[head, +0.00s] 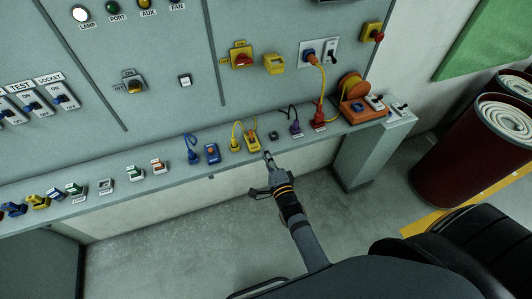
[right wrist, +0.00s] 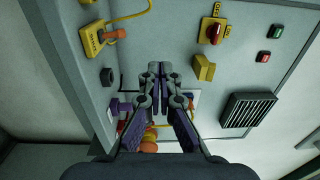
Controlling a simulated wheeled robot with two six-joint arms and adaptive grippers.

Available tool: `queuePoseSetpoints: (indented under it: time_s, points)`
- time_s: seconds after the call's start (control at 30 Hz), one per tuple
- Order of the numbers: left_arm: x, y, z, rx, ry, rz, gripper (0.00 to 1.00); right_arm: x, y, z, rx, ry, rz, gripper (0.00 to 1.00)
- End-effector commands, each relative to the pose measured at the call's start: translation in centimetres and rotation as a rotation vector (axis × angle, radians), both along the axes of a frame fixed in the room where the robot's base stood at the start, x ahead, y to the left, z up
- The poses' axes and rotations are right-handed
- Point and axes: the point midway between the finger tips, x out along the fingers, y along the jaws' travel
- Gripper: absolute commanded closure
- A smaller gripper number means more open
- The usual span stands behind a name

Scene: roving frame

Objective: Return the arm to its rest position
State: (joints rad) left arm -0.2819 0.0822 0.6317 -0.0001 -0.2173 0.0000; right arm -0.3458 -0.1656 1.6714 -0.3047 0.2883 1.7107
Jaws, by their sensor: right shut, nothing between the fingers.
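My right gripper (head: 267,156) is shut and empty in the head view. It is in front of the shelf edge of the grey panel, below a small dark socket (head: 273,135). In the right wrist view the gripper's two fingers (right wrist: 157,70) meet, with nothing between them. My right arm reaches forward from the bottom of the head view. My left gripper does not show in either view.
The shelf (head: 225,160) carries several switches, a blue plug (head: 192,155), a yellow plug unit (head: 252,142) and an orange cable reel (head: 351,88). Dark red barrels (head: 460,150) with coiled hose stand at right. The floor (head: 190,240) below the shelf is clear.

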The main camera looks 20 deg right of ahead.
Motion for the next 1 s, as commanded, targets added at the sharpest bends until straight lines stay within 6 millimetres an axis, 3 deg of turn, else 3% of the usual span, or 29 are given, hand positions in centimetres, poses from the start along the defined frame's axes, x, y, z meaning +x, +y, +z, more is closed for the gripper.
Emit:
queuePoseSetpoints:
  time_s: [0.23, 0.47, 0.57, 0.67, 0.77, 0.8, 0.87, 1.0]
  points:
    - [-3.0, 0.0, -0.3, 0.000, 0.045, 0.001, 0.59, 0.0, 0.0, 0.0, 0.000, -0.001, 0.000, 1.00]
    - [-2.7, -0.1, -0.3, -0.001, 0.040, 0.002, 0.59, 0.0, 0.0, 0.0, 0.000, 0.000, 0.000, 1.00]
    - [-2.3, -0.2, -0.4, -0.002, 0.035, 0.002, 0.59, -0.2, 0.0, -1.3, -0.027, 0.026, 0.001, 1.00]
    - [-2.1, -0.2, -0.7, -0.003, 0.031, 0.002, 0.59, -1.1, 0.0, -6.3, -0.138, 0.131, 0.013, 1.00]
    - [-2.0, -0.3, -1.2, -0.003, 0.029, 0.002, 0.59, -3.6, -0.4, -14.3, -0.331, 0.303, 0.053, 1.00]
    - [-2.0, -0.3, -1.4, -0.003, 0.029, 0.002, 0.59, -5.0, -0.7, -17.7, -0.417, 0.378, 0.080, 1.00]
    - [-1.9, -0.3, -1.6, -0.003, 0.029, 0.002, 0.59, -7.5, -1.4, -22.5, -0.545, 0.488, 0.131, 1.00]
    - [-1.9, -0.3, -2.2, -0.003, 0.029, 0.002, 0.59, -15.0, -3.4, -32.4, -0.830, 0.728, 0.303, 1.00]
